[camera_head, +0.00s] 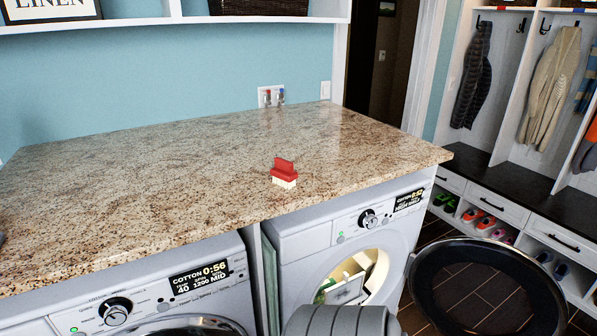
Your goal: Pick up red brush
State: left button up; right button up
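The red brush (284,168) stands on the speckled granite counter (180,165), right of the middle and near the front edge. Its red handle points up and its pale bristles rest on the stone. Nothing touches it. A grey ribbed rounded part at the bottom edge looks like part of my own body. No gripper fingers show in this view, so neither gripper's state can be seen.
Two white washing machines stand under the counter. The right washer's round door (486,238) hangs open, with things inside its drum (350,275). Wall taps (272,97) sit behind the counter. Coats and shoes fill a cubby unit at right. The counter around the brush is clear.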

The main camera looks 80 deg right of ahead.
aim_at(284, 174)
jog(key=z, duration=0.75)
jog(key=i, duration=0.7)
jog(key=z, duration=0.8)
